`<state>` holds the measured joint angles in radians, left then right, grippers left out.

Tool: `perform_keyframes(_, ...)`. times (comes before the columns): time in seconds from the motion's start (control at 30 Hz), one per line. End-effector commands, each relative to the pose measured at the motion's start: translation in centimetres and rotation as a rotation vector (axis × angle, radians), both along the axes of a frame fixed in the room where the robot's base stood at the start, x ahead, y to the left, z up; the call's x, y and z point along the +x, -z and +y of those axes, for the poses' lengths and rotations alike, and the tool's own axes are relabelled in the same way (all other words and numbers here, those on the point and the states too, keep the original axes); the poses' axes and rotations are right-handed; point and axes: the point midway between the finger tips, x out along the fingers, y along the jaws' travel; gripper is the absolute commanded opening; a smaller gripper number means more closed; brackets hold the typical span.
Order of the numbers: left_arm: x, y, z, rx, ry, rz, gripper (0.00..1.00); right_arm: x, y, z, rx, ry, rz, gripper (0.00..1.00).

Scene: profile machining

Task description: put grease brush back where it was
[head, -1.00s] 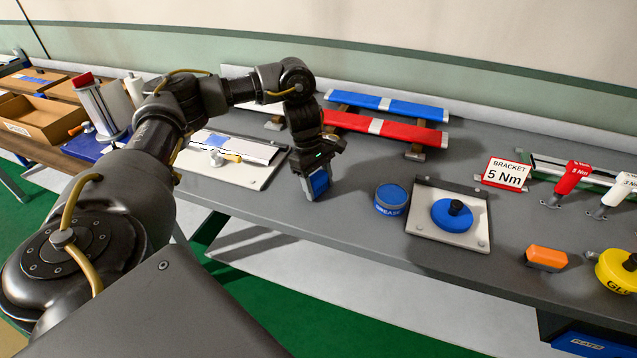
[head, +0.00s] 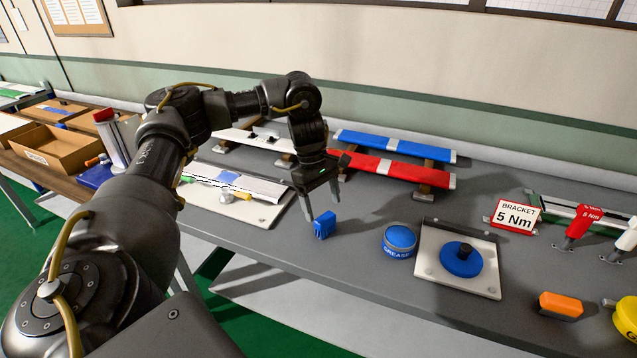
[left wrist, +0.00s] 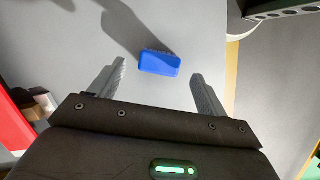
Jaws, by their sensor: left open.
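The blue grease brush (head: 324,226) stands on the grey table, left of the blue grease tin (head: 399,241). In the left wrist view the brush (left wrist: 160,63) sits between the two fingertips, with a gap on each side. My left gripper (head: 322,207) is open and empty and points down over the brush. Its open fingers also show in the left wrist view (left wrist: 159,72). My right gripper is not in view.
A pale plate with a blue round piece (head: 462,260) stands right of the tin. An orange block (head: 560,305) lies further right. Red (head: 386,169) and blue (head: 394,146) bars lie behind. A white plate (head: 232,203) is at the left. The table around the brush is clear.

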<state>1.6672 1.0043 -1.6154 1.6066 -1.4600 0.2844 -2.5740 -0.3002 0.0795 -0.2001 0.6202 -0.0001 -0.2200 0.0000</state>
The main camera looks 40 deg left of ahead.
Motion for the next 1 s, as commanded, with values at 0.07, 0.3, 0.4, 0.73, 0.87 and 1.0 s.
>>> perform_keyframes(0.07, 0.1, -1.8, 0.5, 0.002, -0.001, -0.004, 0.76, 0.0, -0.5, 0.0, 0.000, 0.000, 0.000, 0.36)
perform_keyframes(0.3, 0.1, -4.7, 1.3, 0.001, -0.001, -0.002, 0.76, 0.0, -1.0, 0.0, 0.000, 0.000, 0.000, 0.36)
perform_keyframes(0.4, 0.1, -5.2, 1.4, 0.000, -0.001, 0.000, 0.76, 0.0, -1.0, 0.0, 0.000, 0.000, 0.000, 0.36)
perform_keyframes(0.73, 0.1, -5.3, 1.5, -0.001, 0.000, 0.000, 0.76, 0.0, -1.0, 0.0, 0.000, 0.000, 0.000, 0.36)
perform_keyframes(0.87, 0.1, -5.3, 1.5, -0.001, 0.000, 0.000, 0.76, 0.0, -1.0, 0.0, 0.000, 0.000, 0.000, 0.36)
perform_keyframes(1.0, 0.1, -5.3, 1.5, 0.000, 0.000, 0.000, 0.76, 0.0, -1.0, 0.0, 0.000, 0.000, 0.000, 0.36)
